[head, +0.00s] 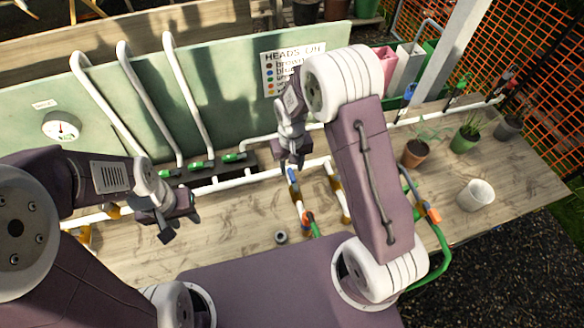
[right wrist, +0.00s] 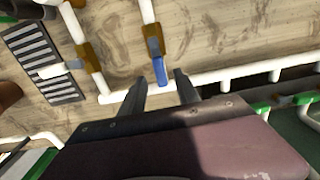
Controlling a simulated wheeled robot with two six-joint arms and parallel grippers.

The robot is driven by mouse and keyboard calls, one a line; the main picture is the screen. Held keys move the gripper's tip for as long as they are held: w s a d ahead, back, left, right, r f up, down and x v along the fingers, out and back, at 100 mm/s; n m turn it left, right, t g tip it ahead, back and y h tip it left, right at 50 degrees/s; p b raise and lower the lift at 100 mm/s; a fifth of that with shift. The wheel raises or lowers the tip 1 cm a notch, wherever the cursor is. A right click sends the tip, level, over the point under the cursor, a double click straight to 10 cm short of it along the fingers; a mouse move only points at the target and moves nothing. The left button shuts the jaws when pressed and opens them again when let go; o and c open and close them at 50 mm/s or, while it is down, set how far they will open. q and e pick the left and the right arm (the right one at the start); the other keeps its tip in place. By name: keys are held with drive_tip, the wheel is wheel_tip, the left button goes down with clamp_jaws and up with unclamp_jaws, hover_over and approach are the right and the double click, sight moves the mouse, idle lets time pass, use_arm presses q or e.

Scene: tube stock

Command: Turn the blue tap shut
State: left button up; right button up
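The blue tap (head: 293,178) is a blue lever on a brass-coloured body, on a white branch pipe that meets the long white pipe on the bench. In the right wrist view the blue lever (right wrist: 158,66) lies roughly in line with its branch pipe. My right gripper (head: 291,160) is at the lever's far end, and its fingertips (right wrist: 164,82) are apart, one on each side of the lever's end. I cannot tell whether they touch it. My left gripper (head: 181,227) is open and empty over the left part of the bench.
A second branch with a brass-coloured valve (head: 335,183) stands just right of the tap. Orange hose connectors (head: 307,217) and a green hose (head: 441,250) are nearby. A white cup (head: 475,195) and potted plants (head: 415,152) stand at right. A small dark ring (head: 281,237) lies in front.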

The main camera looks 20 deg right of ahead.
sight(291, 173)
drive_tip(key=f, duration=0.2)
drive_tip(key=shift+w+d+f, duration=0.1)
drive_tip(key=shift+w+f, duration=0.1)
drive_tip(key=shift+f, duration=0.15)
drive_tip(key=shift+s+f, duration=0.2)
drive_tip(key=shift+f, duration=0.05)
drive_tip(key=shift+w, duration=0.1)
clamp_jaws()
idle(0.9)
